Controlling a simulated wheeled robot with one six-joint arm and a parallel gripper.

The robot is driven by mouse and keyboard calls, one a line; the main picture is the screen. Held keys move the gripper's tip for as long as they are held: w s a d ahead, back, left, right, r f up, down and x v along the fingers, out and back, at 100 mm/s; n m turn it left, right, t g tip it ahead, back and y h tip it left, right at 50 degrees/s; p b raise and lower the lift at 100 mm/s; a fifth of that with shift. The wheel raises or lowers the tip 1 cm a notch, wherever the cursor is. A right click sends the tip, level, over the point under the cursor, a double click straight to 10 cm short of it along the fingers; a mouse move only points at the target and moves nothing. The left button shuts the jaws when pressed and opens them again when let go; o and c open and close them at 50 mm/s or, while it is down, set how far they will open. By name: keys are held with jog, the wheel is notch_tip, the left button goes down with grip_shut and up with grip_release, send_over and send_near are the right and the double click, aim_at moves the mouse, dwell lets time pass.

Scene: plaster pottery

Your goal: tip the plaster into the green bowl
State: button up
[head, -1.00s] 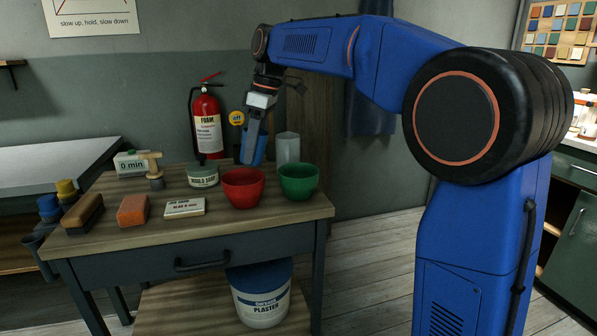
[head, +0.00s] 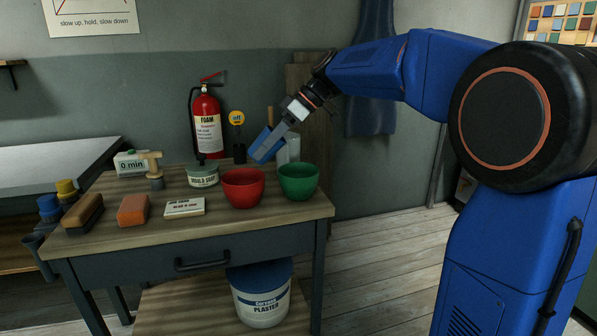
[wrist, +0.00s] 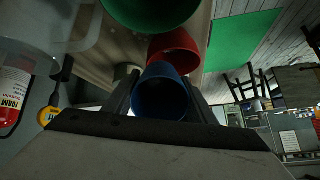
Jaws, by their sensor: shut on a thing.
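My gripper (head: 279,136) is shut on a blue cup (head: 267,144) and holds it in the air, strongly tilted, above and behind the gap between the two bowls. The wrist view shows the cup (wrist: 162,98) between the fingers, with its mouth partly in sight; I cannot make out plaster in it. The green bowl (head: 298,183) stands upright on the table at the right, and its edge shows at the top of the wrist view (wrist: 150,12). No plaster stream is visible. The green bowl's inside is too dark to read.
A red bowl (head: 243,189) stands close left of the green bowl. A clear container (head: 289,150) is behind the green bowl. A soap tub (head: 203,175), sponge (head: 133,210), brush (head: 83,212) and white block (head: 184,207) sit to the left. A plaster bucket (head: 262,296) is below.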

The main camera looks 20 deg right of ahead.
aim_at(262, 133)
jog(key=shift+d+r, duration=0.1)
jog(key=shift+d, duration=0.05)
jog(key=shift+f+t+y, duration=0.2)
jog(key=shift+f+y, duration=0.15)
jog(key=shift+y, duration=0.6)
jog(key=shift+f+t+y, duration=0.2)
jog(key=shift+f+y, duration=0.1)
jog(key=shift+y, duration=0.65)
jog(key=shift+d+r+y, duration=0.15)
jog(key=shift+r+y, duration=0.2)
jog(key=shift+y, duration=0.65)
jog(key=shift+s+d+r+t+y, duration=0.1)
jog(key=shift+d+r+t+y, duration=0.1)
jog(key=shift+d+y, duration=0.25)
jog(key=shift+s+d+r+t+y, duration=0.1)
jog(key=shift+d+r+y, duration=0.1)
jog(key=shift+d+y, duration=0.25)
jog(key=shift+d+r+y, duration=0.1)
jog(key=shift+r+y, duration=0.25)
jog(key=shift+y, duration=0.25)
jog(key=shift+s+d+r+t+y+p, duration=0.1)
jog(key=shift+d+r+t+y+p, duration=0.15)
jog(key=shift+y, duration=0.65)
jog(key=shift+s+d+r+t+y+p, duration=0.15)
jog(key=shift+d+r+t+y, duration=0.15)
jog(key=shift+y, duration=0.6)
dwell(0.6)
jog(key=shift+w+r, duration=0.1)
jog(key=shift+r, duration=0.25)
